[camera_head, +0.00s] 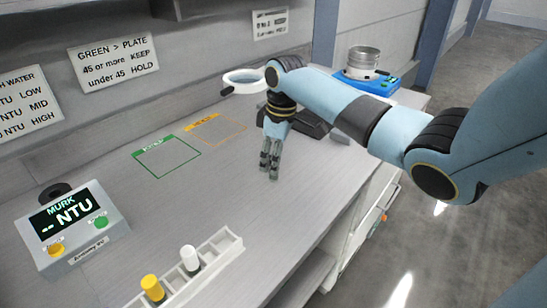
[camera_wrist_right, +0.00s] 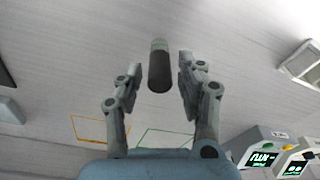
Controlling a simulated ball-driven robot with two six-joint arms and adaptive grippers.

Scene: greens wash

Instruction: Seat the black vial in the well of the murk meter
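The black vial (camera_wrist_right: 159,70) shows in the right wrist view, dark with a grey-green end. It is between the fingers of my right gripper (camera_wrist_right: 161,68), with a narrow gap on each side. In the head view my right gripper (camera_head: 269,172) points down over the bench and the vial cannot be made out there. The murk meter (camera_head: 85,243) stands at the left of the bench, its display reading "-- NTU". A black round part (camera_head: 56,190), perhaps its well, shows behind the display. My left gripper is not in view.
A white rack (camera_head: 222,247) holds a yellow-capped vial (camera_head: 152,288) and a white-capped vial (camera_head: 190,258) at the front. Green (camera_head: 168,172) and orange outlined squares lie empty. A white round dish (camera_head: 245,80) and a blue scale (camera_head: 368,84) stand farther back. The bench between gripper and meter is clear.

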